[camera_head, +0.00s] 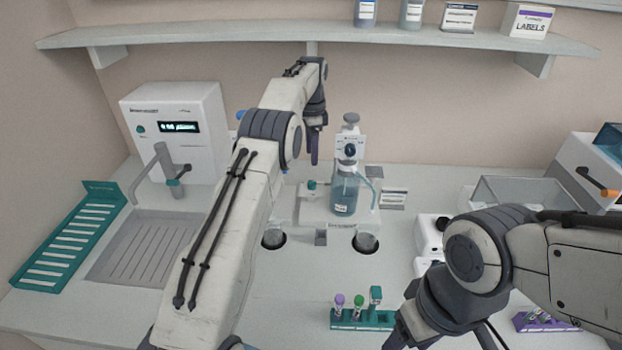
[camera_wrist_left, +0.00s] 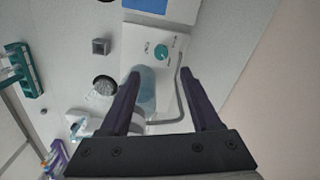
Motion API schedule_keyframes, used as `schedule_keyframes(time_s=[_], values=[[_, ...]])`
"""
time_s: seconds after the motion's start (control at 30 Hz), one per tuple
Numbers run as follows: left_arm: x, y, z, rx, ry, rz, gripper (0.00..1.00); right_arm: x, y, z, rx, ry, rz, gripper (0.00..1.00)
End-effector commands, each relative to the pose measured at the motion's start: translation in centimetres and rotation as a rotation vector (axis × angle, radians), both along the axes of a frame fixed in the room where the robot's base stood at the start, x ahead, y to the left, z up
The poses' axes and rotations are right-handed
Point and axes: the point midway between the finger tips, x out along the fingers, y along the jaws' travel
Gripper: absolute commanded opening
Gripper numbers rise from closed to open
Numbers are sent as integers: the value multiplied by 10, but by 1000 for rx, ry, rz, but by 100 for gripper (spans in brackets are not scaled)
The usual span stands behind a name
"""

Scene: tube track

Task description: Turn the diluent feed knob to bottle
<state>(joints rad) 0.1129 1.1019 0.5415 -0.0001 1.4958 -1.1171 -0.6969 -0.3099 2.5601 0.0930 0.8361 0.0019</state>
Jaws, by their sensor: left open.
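A small teal knob (camera_head: 311,186) stands on the white dispenser base (camera_head: 299,207), left of the bottle. In the left wrist view the same knob (camera_wrist_left: 161,53) has small dark markings beside it, too small to read. A clear bottle with bluish liquid (camera_head: 344,193) stands on the base. Above it is a white dispenser head with a dark round dial (camera_head: 350,150). My left gripper (camera_head: 314,146) is above and behind the base, pointing down. In the left wrist view my left gripper (camera_wrist_left: 160,75) is open and empty, its fingers apart from the knob. My right gripper's fingers are not visible.
A tube rack (camera_head: 362,319) with several tubes is at the front. Two round wells and a small grey block (camera_head: 321,237) lie before the base. A thin bent tube (camera_wrist_left: 182,95) runs beside the bottle. A shelf (camera_head: 220,35) hangs above. A sink (camera_head: 145,245) is at left.

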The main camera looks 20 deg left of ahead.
Motion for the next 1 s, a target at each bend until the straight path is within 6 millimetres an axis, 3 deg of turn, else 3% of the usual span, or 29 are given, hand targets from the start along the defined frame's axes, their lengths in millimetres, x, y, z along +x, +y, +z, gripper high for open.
schedule_keyframes(time_s=[0.23, 0.7, 1.0], values=[[1, 2, -18, 0, 8, -27, 64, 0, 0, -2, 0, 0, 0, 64], [1, 2, -94, -1, 5, -24, 64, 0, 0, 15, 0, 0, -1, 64], [2, 2, -106, 0, 1, -24, 64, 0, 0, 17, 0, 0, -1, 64]])
